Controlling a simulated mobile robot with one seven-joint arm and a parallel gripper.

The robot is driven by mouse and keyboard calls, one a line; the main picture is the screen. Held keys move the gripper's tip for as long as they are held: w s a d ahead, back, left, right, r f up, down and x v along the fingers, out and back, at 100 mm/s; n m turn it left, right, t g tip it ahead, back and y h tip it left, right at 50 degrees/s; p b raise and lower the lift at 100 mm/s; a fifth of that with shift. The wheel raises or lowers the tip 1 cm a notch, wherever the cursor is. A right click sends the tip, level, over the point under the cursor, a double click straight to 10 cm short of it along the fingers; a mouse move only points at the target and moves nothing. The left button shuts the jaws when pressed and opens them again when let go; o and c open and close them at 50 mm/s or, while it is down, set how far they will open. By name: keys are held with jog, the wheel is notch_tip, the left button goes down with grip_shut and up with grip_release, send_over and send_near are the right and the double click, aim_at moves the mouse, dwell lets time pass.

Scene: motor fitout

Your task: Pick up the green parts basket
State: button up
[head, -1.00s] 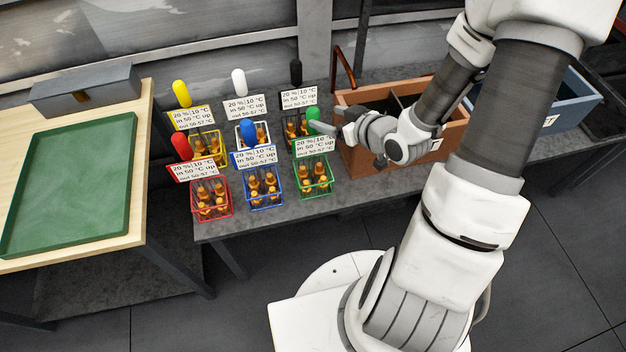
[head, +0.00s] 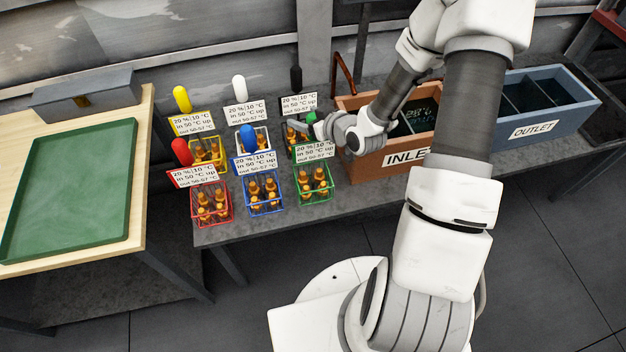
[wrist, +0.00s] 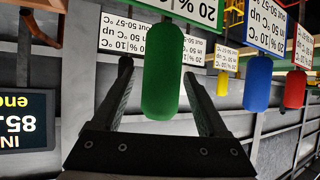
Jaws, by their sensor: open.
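The green parts basket (head: 315,184) stands on the grey bench at the front right of the group of baskets. It holds several orange-brown parts and carries a white label with a green handle knob on top. My gripper (head: 312,128) is at the knob from the right and partly covers it in the head view. In the wrist view the green knob (wrist: 163,75) lies between the two open fingers of my gripper (wrist: 162,82), with a visible gap on either side.
Blue (head: 262,190), red (head: 211,204), yellow (head: 207,150), white (head: 240,135) and black-handled (head: 299,104) baskets stand close by. The INLET crate (head: 370,165) is just right, the OUTLET crate (head: 540,130) further right. A green tray (head: 70,190) lies on the left table.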

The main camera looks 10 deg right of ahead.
jog(key=shift+c, duration=0.2)
grip_shut()
jog(key=shift+r, duration=0.1)
dwell(1.0)
